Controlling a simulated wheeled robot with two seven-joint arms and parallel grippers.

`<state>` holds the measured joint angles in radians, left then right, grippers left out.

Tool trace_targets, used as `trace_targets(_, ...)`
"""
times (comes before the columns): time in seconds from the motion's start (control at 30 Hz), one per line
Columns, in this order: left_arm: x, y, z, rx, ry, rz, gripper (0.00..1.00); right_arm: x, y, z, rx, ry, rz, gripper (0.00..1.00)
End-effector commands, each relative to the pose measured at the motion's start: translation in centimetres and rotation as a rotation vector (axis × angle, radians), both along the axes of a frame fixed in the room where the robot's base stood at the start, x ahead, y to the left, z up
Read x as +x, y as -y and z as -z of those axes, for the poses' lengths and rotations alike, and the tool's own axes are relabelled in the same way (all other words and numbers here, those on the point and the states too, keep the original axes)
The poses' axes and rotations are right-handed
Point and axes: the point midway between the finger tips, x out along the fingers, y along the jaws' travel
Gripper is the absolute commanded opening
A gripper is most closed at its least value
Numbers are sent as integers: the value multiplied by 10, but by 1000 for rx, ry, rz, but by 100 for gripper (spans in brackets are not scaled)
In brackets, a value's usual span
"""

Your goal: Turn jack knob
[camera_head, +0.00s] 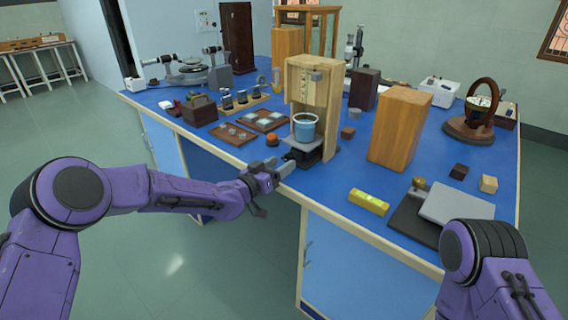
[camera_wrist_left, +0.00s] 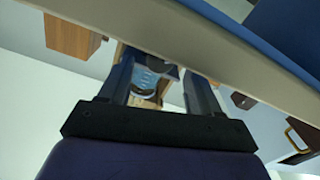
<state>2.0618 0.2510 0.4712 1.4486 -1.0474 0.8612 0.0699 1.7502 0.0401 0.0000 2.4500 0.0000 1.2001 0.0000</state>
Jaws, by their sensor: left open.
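The black jack (camera_head: 312,153) stands at the front edge of the blue bench inside a wooden stand, with a light blue beaker (camera_head: 305,127) on top. I cannot make out its knob clearly; the jack's front lies close behind my left fingers. My left gripper (camera_head: 279,167) is open at the bench's front edge, just in front and left of the jack. In the left wrist view the two dark fingers (camera_wrist_left: 158,84) are apart, and the blue beaker (camera_wrist_left: 146,77) shows beyond and between them. My right arm shows at the lower right, but its gripper is out of view.
The wooden stand (camera_head: 331,110) rises around the beaker. A tall wooden block (camera_head: 398,128) stands to its right. A yellow level (camera_head: 369,202) and a grey plate (camera_head: 457,203) lie near the front right edge. Brown trays (camera_head: 232,134) lie to the left. The bench edge (camera_wrist_left: 220,52) crosses the wrist view.

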Motion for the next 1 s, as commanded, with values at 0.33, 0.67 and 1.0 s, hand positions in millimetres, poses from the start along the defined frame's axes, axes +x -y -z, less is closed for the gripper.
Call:
trace_targets(0.33,18,13,1,0,-2,0,63,0,0,-1,0,0,0,43)
trace_targets(0.67,18,13,1,0,-2,0,7,0,0,-1,0,0,0,43)
trace_targets(1.0,18,13,3,48,33,0,7,0,0,5,0,0,0,43)
